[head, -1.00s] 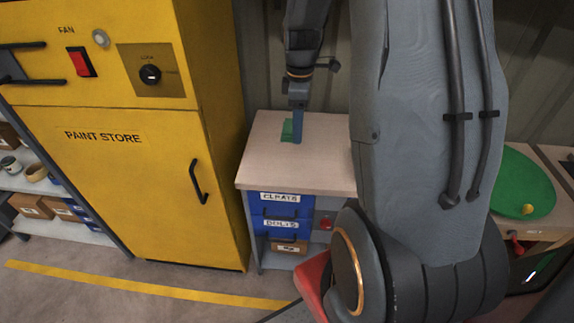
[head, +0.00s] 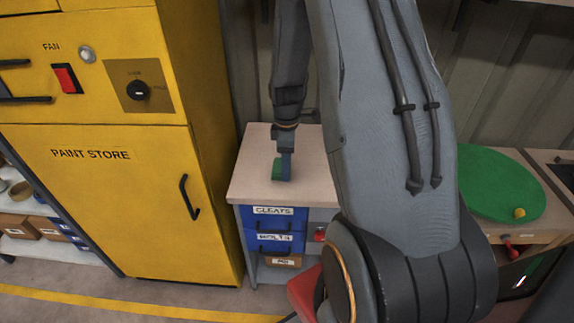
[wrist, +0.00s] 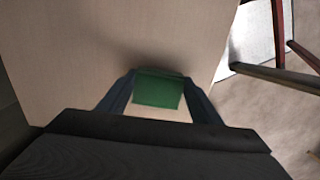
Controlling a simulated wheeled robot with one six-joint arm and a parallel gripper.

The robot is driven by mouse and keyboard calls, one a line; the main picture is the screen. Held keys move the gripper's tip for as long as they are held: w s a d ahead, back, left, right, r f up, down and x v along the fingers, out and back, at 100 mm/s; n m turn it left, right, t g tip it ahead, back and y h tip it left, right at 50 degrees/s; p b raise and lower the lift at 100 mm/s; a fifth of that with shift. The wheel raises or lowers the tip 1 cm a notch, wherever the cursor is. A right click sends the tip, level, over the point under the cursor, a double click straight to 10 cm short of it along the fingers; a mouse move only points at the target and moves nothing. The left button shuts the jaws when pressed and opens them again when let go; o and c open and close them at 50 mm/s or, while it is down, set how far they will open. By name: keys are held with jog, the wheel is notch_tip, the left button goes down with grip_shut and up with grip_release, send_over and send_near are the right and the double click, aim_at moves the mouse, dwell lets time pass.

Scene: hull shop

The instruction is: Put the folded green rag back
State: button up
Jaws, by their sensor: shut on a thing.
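The folded green rag (wrist: 158,90) is between the two fingers of my gripper (wrist: 158,97) in the wrist view, and the fingers are shut on it. In the head view the rag (head: 277,170) shows as a small green patch beside my gripper (head: 286,168), partly hidden by the fingers. Both are at the pale top of the bench cabinet (head: 255,185). I cannot tell whether the rag touches the top or hangs just above it.
A yellow paint store cabinet (head: 110,200) stands to the left. Under the bench top are blue drawers marked CLEATS (head: 274,217) and BOLTS (head: 275,240). A round green disc (head: 495,180) with a yellow knob lies on a surface to the right. The bench top around the rag is clear.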

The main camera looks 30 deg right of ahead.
jog(key=shift+f, duration=0.5)
jog(key=shift+f, duration=0.15)
jog(key=o, duration=1.1)
notch_tip(320, 180, up, 11)
jog(key=b, duration=0.3)
jog(key=s+a+r+m+t, duration=0.1)
jog(key=s+a+r+m, duration=0.1)
jog(key=s+a+m, duration=0.9)
jog(key=shift+s+a+r, duration=0.4)
jog(key=shift+s+a, duration=1.3)
jog(key=shift+a, duration=0.95)
